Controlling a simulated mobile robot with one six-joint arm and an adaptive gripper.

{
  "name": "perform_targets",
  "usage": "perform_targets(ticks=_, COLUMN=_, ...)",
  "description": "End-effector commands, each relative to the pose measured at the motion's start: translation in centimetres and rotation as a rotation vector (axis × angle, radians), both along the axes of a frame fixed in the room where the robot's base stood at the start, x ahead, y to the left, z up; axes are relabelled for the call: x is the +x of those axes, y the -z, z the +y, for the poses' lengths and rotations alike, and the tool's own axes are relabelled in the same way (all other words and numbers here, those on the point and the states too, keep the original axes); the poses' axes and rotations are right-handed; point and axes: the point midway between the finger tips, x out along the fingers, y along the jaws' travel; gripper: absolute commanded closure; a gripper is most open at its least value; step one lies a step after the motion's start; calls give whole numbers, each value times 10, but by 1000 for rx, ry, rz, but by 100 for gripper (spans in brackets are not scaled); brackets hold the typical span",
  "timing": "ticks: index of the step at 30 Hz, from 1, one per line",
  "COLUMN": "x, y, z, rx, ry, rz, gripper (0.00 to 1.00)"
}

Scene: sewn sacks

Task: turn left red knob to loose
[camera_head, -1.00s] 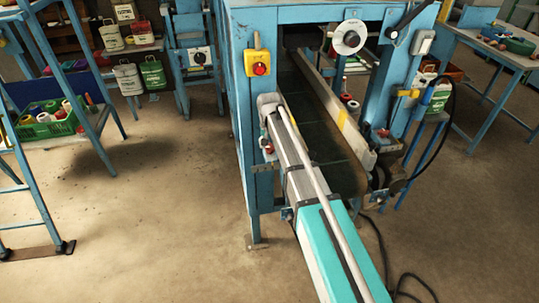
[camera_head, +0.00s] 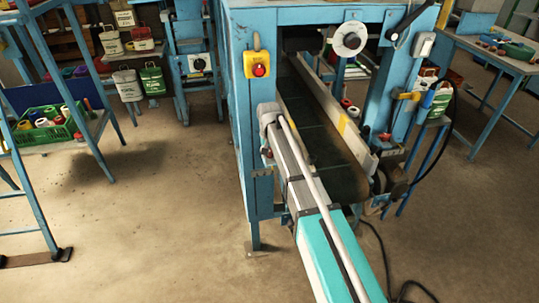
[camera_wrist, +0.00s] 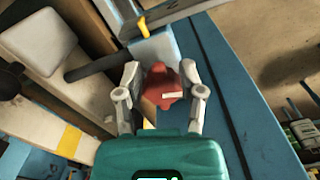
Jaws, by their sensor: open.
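A red knob (camera_wrist: 168,85) with a pale bar mark on its face sits between the two fingers of my gripper (camera_wrist: 161,72) in the wrist view. The fingers are open, one on each side of the knob. I cannot tell whether they touch it.
A yellow box with a red button (camera_head: 260,70) is on the post above my wrist. A dark conveyor belt (camera_head: 335,175) with a metal side rail (camera_head: 335,105) lies to the right. A black cable (camera_head: 385,260) lies on the floor.

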Motion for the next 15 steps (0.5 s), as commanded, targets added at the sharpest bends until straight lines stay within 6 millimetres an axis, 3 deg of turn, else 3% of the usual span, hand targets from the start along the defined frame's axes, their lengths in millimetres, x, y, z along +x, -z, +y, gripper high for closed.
perform_targets(ticks=1, x=0, y=0, z=0, rx=0, ry=0, rz=0, gripper=68)
perform_targets(ticks=6, x=0, y=0, z=0, rx=-1, ry=0, rz=-1, gripper=100)
perform_targets(ticks=15, x=3, y=0, z=-1, rx=-2, ry=2, rz=-5, gripper=100)
